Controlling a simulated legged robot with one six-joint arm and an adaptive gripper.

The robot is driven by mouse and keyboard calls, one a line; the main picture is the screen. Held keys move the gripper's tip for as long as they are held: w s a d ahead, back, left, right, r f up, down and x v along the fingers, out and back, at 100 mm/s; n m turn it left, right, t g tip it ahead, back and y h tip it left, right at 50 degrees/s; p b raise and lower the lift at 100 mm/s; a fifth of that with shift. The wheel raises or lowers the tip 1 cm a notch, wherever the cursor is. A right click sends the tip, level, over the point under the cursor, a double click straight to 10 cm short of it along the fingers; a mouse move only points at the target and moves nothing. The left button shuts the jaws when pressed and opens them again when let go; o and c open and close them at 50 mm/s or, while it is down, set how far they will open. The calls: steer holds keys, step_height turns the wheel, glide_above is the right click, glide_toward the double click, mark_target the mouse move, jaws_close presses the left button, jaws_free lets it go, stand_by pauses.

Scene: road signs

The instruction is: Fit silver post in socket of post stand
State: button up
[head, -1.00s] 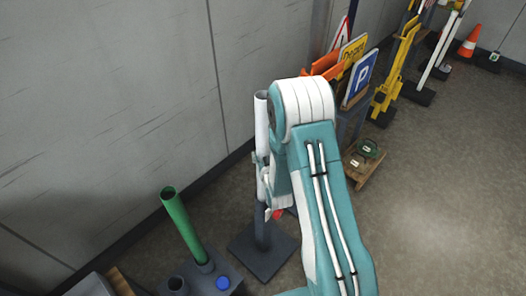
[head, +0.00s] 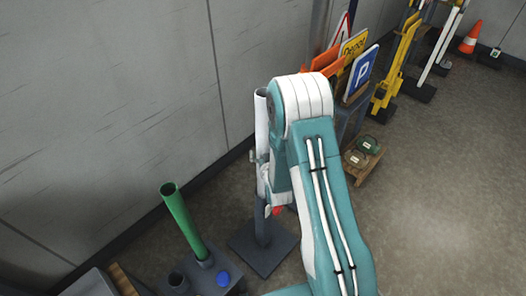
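The silver post (head: 261,118) stands upright near the wall, in the middle of the head view. Its lower end meets the dark socket tube (head: 262,228) of the post stand, whose flat square base (head: 265,255) rests on the floor. The post looks in line with the tube; how deep it sits is hard to see. My gripper (head: 262,170) is at the post's lower half, with a small finger part showing on the left of the post. My arm covers the right side, so I cannot tell whether the fingers press on the post.
A green post (head: 183,225) leans in a dark block (head: 205,277) with a blue cap (head: 223,279) at lower left.

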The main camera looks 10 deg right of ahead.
steer(key=shift+s+f, duration=0.1)
steer(key=shift+s, duration=0.05)
steer(key=s+r, duration=0.1)
steer(key=s, duration=0.6)
steer(key=shift+r, duration=0.2)
stand_by(0.4)
